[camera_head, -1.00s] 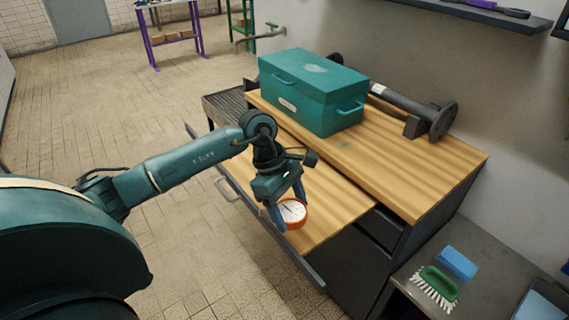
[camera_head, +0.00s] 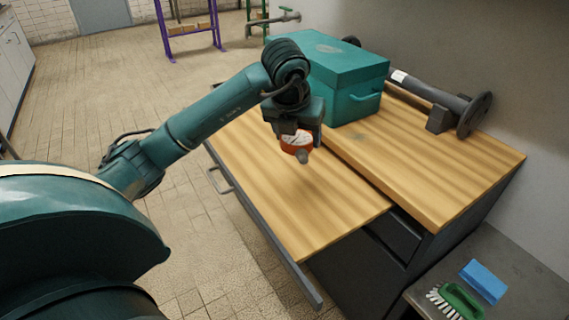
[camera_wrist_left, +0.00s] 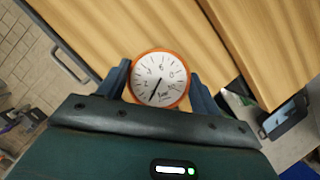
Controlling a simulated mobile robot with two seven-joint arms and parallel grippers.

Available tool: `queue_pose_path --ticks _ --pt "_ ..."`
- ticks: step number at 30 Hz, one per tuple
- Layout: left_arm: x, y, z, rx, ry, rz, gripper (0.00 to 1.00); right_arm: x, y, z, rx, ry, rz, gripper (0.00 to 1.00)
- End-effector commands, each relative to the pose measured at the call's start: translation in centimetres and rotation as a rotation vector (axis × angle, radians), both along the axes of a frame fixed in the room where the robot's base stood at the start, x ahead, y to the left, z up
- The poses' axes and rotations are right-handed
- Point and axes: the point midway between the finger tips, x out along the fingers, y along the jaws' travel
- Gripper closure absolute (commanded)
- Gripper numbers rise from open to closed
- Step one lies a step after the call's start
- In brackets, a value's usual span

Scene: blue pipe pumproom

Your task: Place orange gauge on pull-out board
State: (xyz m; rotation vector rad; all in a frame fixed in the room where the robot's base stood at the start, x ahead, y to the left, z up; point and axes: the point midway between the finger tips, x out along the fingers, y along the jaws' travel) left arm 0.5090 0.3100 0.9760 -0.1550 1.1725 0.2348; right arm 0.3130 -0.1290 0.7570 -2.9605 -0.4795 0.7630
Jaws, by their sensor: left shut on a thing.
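The orange gauge (camera_head: 297,142) has a round white dial and an orange rim. My left gripper (camera_head: 300,146) is shut on it and holds it above the pull-out board (camera_head: 300,200), a wooden leaf in front of the workbench top. In the left wrist view the gauge (camera_wrist_left: 160,78) sits between the two blue fingers of the left gripper (camera_wrist_left: 163,82), dial facing the camera. The pull-out board (camera_wrist_left: 110,25) lies behind it there. I cannot tell the exact gap between gauge and board. My right gripper is not in view.
A teal toolbox (camera_head: 335,80) and a dark flanged pipe (camera_head: 435,98) lie on the higher bench top (camera_head: 430,165). A green brush (camera_head: 460,300) and blue sponge (camera_head: 483,281) lie on a grey surface at lower right. The board's front half is clear.

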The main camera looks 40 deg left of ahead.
Motion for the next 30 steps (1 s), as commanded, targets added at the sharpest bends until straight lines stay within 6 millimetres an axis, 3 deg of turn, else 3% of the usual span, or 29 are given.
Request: queue_pose_path --ticks 1,5,8,16,30 --pt "0.0 0.0 -1.5 -0.001 -0.002 0.001 0.63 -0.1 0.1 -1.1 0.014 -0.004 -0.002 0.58" --pt "0.0 0.0 -2.9 -0.001 -0.002 -0.001 0.63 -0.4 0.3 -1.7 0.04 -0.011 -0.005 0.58" --pt "0.0 0.0 -3.6 -0.002 0.0 -0.001 0.63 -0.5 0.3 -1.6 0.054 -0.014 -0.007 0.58" --pt "-0.1 0.0 -8.2 -0.002 0.003 -0.002 0.63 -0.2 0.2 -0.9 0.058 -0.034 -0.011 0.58" --pt "-0.1 0.0 -13.1 -0.002 0.0 -0.003 0.63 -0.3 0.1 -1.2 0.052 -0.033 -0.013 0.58"
